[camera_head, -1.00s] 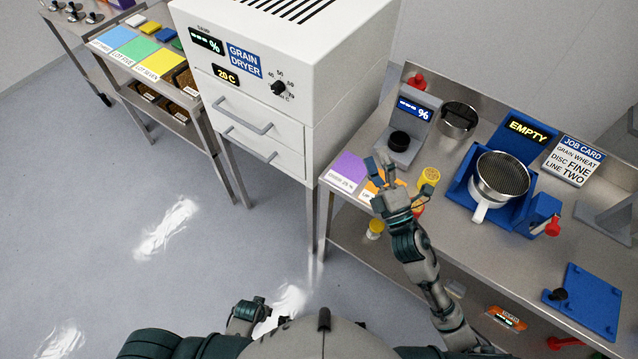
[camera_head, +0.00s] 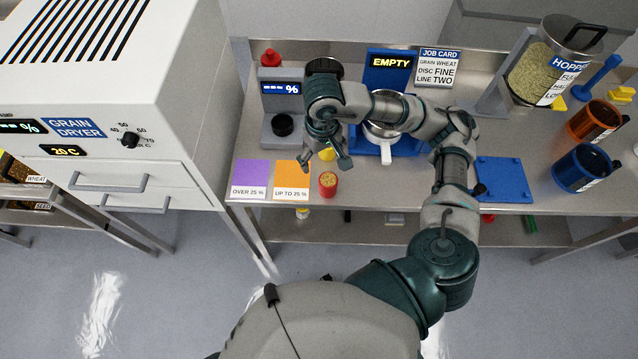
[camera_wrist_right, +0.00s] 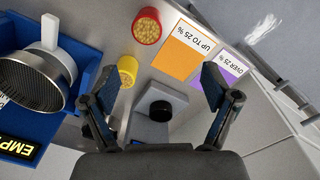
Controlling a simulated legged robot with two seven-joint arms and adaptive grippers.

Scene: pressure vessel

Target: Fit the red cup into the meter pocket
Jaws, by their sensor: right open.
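The red cup (camera_head: 328,184), full of grain, stands upright on the bench to the right of the orange card. In the right wrist view the red cup (camera_wrist_right: 147,25) is at the top, outside the jaws. The grey meter (camera_head: 281,95) shows a % display and a round black part (camera_head: 283,125) on its base. That black part (camera_wrist_right: 160,111) lies between my fingers in the wrist view; I cannot tell whether it is the pocket. My right gripper (camera_head: 327,152) is open and empty above the bench, near the meter. It also fills the lower wrist view (camera_wrist_right: 157,82). My left gripper is out of view.
A yellow cup (camera_wrist_right: 128,70) of grain stands between the red cup and the meter. A blue stand with a sieve pan (camera_wrist_right: 30,82) is beside them. Purple (camera_head: 250,172) and orange (camera_head: 292,173) cards lie at the front edge. The dryer (camera_head: 100,110) stands left; a hopper (camera_head: 548,65) right.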

